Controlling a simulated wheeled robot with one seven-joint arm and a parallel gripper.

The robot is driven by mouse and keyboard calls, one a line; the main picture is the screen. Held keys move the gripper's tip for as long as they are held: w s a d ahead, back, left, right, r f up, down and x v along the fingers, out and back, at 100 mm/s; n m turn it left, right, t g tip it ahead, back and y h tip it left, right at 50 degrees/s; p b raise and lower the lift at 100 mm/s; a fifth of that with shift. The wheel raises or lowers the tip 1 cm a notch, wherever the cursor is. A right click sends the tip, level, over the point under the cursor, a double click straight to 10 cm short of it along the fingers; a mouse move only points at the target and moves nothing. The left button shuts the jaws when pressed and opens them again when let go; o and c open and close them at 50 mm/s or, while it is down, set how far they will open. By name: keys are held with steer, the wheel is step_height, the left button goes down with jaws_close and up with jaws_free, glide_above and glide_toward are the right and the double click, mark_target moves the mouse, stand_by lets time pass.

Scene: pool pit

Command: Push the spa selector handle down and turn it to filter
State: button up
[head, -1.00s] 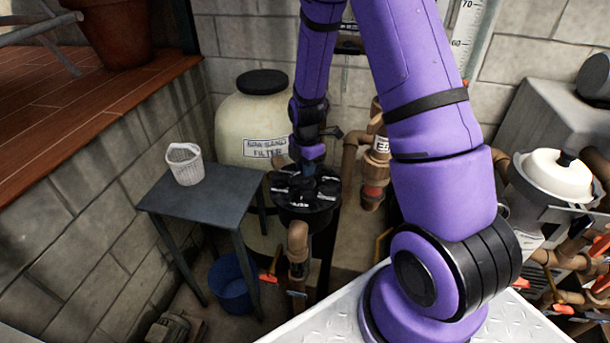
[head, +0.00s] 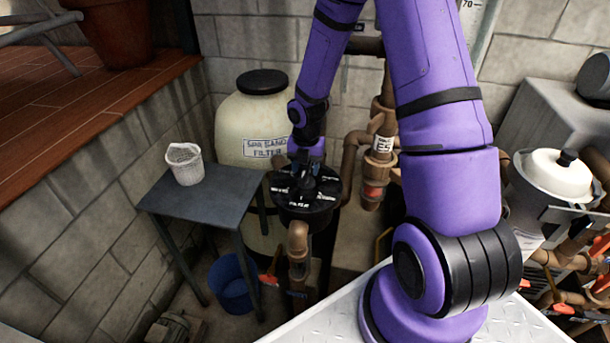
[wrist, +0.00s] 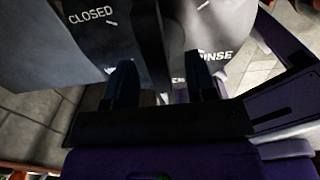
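The spa selector valve (head: 322,214) is a round black top with white labels in front of the cream sand filter tank. Its dark handle (head: 309,180) shows at the middle of the top. In the wrist view, a dark bar that looks like the handle (wrist: 152,38) runs between the labels CLOSED and RINSE. My gripper (wrist: 160,72) is open there, its two dark fingers apart on either side of the bar; I cannot tell whether they touch it. In the head view my gripper is just behind the handle, mostly hidden by the wrist. How far down the handle sits is unclear.
A grey table (head: 225,195) with a white basket (head: 184,164) stands left of the valve, a blue bucket (head: 231,285) beneath. Brown pipes (head: 383,130) rise at the right. The sand filter tank (head: 240,125) is close behind.

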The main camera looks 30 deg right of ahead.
stand_by(0.3)
steer(key=shift+r, duration=3.5)
